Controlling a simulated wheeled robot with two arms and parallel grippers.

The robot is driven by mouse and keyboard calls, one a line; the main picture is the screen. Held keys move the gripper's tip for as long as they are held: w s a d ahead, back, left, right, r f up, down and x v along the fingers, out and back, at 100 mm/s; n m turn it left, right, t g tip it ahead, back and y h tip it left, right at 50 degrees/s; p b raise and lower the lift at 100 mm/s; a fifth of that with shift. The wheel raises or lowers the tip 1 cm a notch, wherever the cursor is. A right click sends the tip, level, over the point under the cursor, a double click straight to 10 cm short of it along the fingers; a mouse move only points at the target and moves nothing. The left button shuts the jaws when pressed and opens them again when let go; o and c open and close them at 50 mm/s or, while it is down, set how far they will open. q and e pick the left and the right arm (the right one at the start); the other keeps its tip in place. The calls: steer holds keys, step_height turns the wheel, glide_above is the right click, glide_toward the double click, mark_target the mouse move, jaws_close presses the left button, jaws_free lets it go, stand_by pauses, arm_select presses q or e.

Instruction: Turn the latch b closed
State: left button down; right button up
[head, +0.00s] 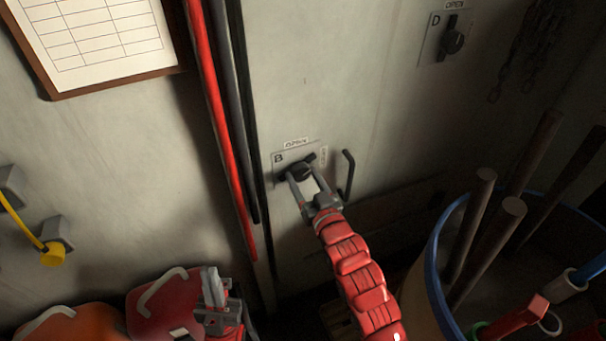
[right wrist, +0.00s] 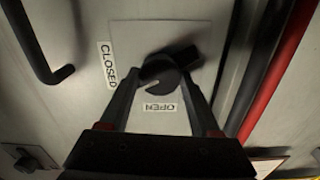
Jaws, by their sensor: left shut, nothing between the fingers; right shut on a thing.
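Latch B is a black rotary knob (head: 302,169) on a grey plate marked B, with an OPEN label above and a CLOSED label at its right. It also shows in the right wrist view (right wrist: 165,77), where OPEN is below and CLOSED at the left. The knob's bar sits aslant, and a pale mark on it points between the two labels. My right gripper (head: 300,178) is shut on the knob, with a finger on either side of it. My left gripper (head: 211,276) is shut and empty, low in the head view, away from the latch.
A bent dark handle (head: 348,174) stands just right of the latch. Red and dark pipes (head: 216,120) run down the wall at its left. A blue-rimmed bin (head: 437,245) with several rods stands at the lower right. Latch D (head: 452,41) is at the upper right.

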steer(key=c, duration=0.5)
steer(key=shift+o, duration=0.2)
steer(key=m+b, duration=0.2)
steer(key=b, duration=0.1)
steer(key=shift+d+f+m, duration=0.15)
steer(key=shift+m, duration=0.15)
steer(key=shift+m+b, duration=0.9)
steer(key=shift+b, duration=0.1)
steer(key=shift+m+b, duration=0.3)
steer(key=shift+m, duration=0.3)
steer(key=o, duration=1.4)
